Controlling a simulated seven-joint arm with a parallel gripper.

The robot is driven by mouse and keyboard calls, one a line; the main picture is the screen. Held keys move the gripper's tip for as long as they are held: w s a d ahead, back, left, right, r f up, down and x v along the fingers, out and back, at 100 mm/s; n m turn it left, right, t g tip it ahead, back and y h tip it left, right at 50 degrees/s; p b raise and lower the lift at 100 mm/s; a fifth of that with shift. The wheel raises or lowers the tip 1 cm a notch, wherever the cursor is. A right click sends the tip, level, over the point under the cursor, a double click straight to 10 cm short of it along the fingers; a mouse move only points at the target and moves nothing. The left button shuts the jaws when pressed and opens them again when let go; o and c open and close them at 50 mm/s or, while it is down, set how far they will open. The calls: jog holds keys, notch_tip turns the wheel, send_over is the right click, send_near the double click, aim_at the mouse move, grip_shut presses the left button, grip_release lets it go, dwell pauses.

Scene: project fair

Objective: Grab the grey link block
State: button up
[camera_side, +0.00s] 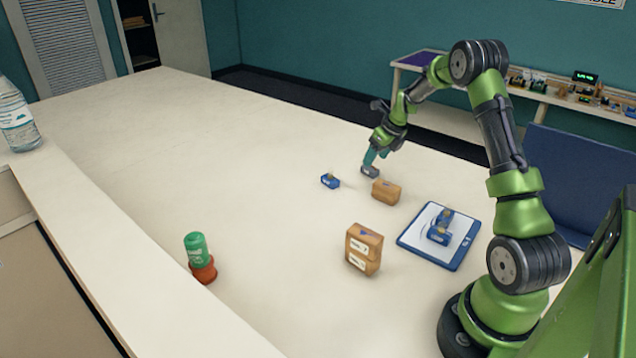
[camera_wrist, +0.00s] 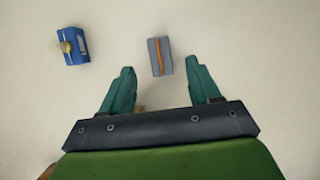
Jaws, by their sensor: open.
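The grey link block (camera_wrist: 160,57) has an orange-brown strip along its top and lies on the table. In the wrist view it sits just beyond and between my gripper's fingertips (camera_wrist: 158,75), not clasped. My gripper is open, with two teal fingers apart. In the side view the grey link block (camera_side: 370,171) is at the fingertips of my gripper (camera_side: 374,160), which points down at it and partly hides it. I cannot tell from this view whether a finger touches it.
A blue block with a yellowish knob (camera_side: 330,181) lies left of the grey block. A brown block (camera_side: 386,192) is close on its right.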

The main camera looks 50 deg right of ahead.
aim_at(370, 169)
jog(key=x, duration=0.4)
jog(key=shift+f, duration=0.4)
